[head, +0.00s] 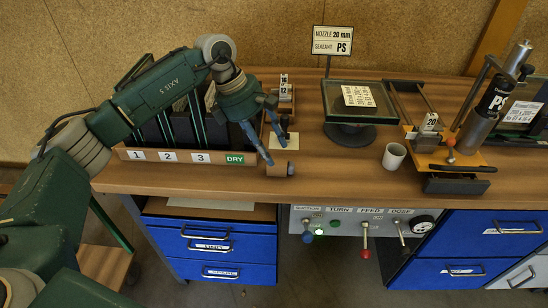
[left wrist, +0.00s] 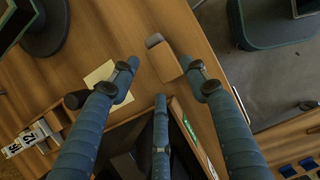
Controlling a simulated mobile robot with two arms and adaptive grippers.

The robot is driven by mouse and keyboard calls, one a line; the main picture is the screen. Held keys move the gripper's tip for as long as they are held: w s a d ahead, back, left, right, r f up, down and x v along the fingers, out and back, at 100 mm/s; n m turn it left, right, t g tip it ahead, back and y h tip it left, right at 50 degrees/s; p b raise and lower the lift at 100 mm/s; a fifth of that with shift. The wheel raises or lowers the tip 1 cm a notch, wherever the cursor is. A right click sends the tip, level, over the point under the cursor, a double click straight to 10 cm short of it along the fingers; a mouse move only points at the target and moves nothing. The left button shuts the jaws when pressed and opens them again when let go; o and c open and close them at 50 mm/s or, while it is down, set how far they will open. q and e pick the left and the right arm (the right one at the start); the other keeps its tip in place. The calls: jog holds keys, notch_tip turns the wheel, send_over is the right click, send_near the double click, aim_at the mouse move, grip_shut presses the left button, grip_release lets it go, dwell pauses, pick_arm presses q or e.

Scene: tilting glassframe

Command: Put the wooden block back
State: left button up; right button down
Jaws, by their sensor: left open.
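A small wooden block (head: 278,170) with a grey end lies on the wooden bench near its front edge. My left gripper (head: 277,153) is open, fingers pointing down, close above and around the block. In the left wrist view the block (left wrist: 168,66) shows between the spread fingertips of the left gripper (left wrist: 160,72), its grey end away from the palm. I cannot tell whether a finger touches it. My right gripper is not in view.
A slotted rack (head: 185,157) marked 1, 2, 3 and DRY stands just left. A pale card (head: 285,142) and a numbered holder (head: 285,104) are behind. A glass frame on a stand (head: 350,135), a white cup (head: 394,156) and a clamping jig (head: 440,155) are to the right.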

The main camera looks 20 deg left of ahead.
pick_arm(q)
jog(key=v, duration=0.7)
jog(key=shift+a+r+b, duration=0.25)
jog(key=shift+r+b, duration=0.1)
jog(key=shift+b, duration=0.1)
jog(key=shift+s, duration=0.1)
